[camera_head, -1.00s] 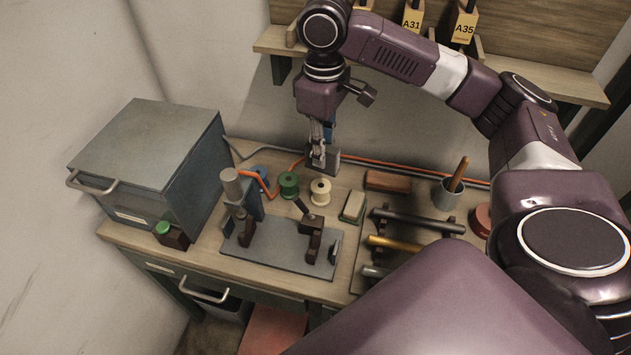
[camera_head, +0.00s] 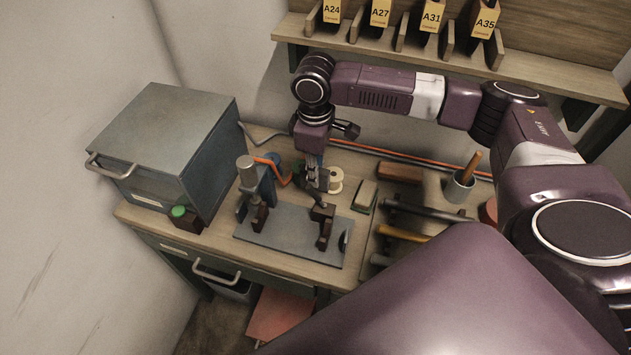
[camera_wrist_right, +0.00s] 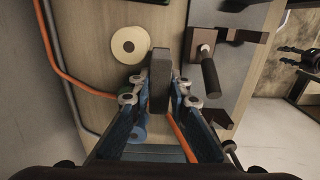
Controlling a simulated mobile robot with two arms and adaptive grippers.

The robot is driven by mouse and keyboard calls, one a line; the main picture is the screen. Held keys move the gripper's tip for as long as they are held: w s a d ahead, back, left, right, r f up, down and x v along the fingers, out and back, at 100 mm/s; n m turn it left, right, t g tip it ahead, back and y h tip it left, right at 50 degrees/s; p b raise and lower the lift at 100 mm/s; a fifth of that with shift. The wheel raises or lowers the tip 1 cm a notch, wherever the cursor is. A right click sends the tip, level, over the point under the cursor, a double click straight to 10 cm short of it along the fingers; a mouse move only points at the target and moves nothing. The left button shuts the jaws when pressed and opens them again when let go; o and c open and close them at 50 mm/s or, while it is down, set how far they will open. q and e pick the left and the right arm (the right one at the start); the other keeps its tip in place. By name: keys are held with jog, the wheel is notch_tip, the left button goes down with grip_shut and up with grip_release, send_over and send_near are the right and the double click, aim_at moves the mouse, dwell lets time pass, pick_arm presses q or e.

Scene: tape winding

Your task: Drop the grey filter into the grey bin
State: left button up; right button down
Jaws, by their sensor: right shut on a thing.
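The grey filter (camera_wrist_right: 159,80) shows in the right wrist view as a dark grey block. My right gripper (camera_wrist_right: 158,97) is shut on it, with one finger on each side. In the head view my right gripper (camera_head: 317,192) is above the bench, behind the dark clamps of the fixture; the filter is hard to make out there. A grey bin (camera_head: 238,289) stands on the floor under the bench's left part, mostly hidden by the drawer front. A dark jointed shape at the right edge of the wrist view may be my left gripper (camera_wrist_right: 299,57); its state is unclear.
A fixture plate (camera_head: 285,246) with upright clamps fills the bench front. A cream spool (camera_head: 336,180) stands just right of the gripper. A grey cabinet (camera_head: 165,140) stands left. A reddish box (camera_head: 276,314) is on the floor beside the bin.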

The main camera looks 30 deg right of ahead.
jog(key=shift+f, duration=2.4)
jog(key=shift+p, duration=0.3)
jog(key=c, duration=2.1)
grip_release()
jog(key=shift+f, duration=0.1)
